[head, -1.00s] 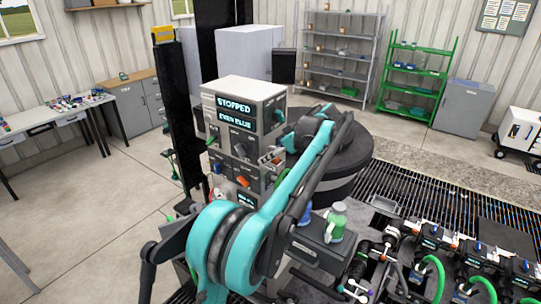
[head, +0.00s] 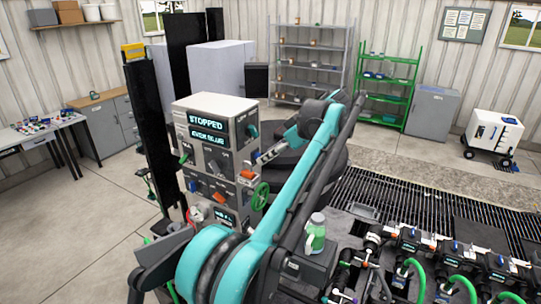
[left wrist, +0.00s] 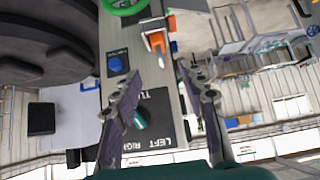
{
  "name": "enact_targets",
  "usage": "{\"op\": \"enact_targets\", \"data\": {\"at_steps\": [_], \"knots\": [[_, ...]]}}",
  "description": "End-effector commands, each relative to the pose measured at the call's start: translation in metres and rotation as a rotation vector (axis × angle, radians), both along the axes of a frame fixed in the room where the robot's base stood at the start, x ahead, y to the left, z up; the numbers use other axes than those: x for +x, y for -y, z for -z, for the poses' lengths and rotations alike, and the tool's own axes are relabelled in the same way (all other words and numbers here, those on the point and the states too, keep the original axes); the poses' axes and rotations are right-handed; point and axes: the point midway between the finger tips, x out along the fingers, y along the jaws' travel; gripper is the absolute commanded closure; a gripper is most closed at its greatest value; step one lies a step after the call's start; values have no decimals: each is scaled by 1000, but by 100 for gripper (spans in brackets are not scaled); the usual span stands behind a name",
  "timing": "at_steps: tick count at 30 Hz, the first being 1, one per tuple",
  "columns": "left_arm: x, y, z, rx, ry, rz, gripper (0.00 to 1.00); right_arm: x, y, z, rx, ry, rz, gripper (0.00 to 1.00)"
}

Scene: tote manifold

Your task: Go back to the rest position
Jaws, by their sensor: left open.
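My left gripper (head: 262,157) is at the end of the teal and black arm, beside the right side of the grey control box (head: 211,104). In the left wrist view its two fingers (left wrist: 160,78) are spread apart with nothing between them. Past them is the box face with a LEFT/RIGHT knob (left wrist: 141,121), a blue button (left wrist: 115,64) and an orange switch (left wrist: 157,41). A green handwheel (head: 260,196) sits low on the box. The box's displays read STOPPED and EVEN BLUE. My right gripper is not in view.
A dark round drum (head: 335,178) stands behind my left arm. Shelves (head: 388,92) and a white cart (head: 493,133) stand farther back. Floor at left is clear.

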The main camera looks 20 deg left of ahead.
Motion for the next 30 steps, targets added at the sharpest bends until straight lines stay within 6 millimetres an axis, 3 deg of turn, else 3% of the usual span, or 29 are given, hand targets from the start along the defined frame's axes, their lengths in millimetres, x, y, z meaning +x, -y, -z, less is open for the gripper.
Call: {"op": "enact_targets", "data": {"at_steps": [7, 11, 14, 20, 26, 30], "knots": [[-2, 0, 4, -5, -5, 8, 58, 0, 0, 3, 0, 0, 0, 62], [-16, 4, 35, -44, -41, 89, 58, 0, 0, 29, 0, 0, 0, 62], [-39, 12, 81, -101, -95, 220, 58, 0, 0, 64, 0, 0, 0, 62], [-100, 39, 196, -211, -182, 565, 58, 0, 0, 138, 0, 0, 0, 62], [-167, 71, 321, -254, -211, 911, 58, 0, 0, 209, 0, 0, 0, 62], [-212, 94, 415, -242, -200, 1143, 58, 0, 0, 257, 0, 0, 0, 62]]}}
